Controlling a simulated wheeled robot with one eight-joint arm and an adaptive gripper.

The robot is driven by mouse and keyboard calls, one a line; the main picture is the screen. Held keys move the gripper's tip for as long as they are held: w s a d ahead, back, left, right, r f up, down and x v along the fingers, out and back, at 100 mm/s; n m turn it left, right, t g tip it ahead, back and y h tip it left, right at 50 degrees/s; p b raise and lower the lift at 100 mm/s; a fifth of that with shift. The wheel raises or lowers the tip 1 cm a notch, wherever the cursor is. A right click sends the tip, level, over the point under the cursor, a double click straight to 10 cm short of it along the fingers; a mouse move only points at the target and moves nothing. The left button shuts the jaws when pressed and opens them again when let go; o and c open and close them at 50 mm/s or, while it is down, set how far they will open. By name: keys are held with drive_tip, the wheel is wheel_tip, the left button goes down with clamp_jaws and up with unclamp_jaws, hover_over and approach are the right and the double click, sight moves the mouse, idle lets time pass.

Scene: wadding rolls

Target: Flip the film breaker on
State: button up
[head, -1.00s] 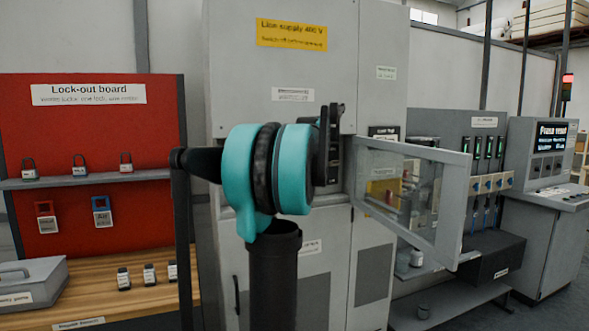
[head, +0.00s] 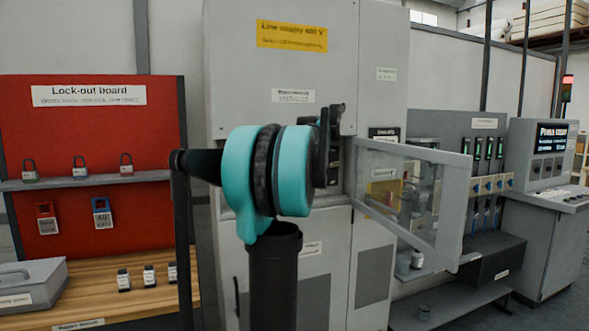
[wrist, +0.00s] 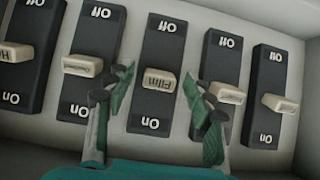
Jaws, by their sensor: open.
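In the wrist view, the film breaker (wrist: 159,82) is the middle one in a row of several black breakers, with a cream toggle reading "Film" upside down. "Off" is at the top of its plate and "On" at the bottom. Its toggle sits near mid-plate, much like its neighbours; I cannot tell its setting for sure. My gripper (wrist: 164,96) is open, with one green-padded finger on each side of the film toggle, apart from it. In the head view my arm hides the breaker row and most of my gripper at the grey supply cabinet (head: 283,75).
Neighbouring toggles stand close by, left (wrist: 82,66) and right (wrist: 228,93), near my fingers. The cabinet's clear-windowed door (head: 452,210) hangs open to the right. A red lock-out board (head: 100,135) stands left above a wooden bench (head: 130,300). A press console (head: 545,210) is far right.

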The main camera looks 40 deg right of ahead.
drive_tip(key=v, duration=1.1)
drive_tip(key=shift+s, duration=0.3)
drive_tip(key=shift+a+r, duration=0.1)
drive_tip(key=w+a+f+n+g+y, duration=0.1)
drive_tip(key=a+f+n+g+y, duration=0.15)
drive_tip(key=a+f, duration=2.3)
drive_tip(key=s+a+f+g, duration=0.2)
drive_tip(key=s+a+f, duration=0.5)
drive_tip(key=s+f, duration=0.3)
drive_tip(key=s+a+f+g, duration=0.2)
drive_tip(key=s+a+f, duration=0.6)
drive_tip(key=f, duration=0.6)
drive_tip(key=shift+s+a+f, duration=0.25)
drive_tip(key=shift+s+f, duration=0.05)
drive_tip(key=shift+s, duration=0.8)
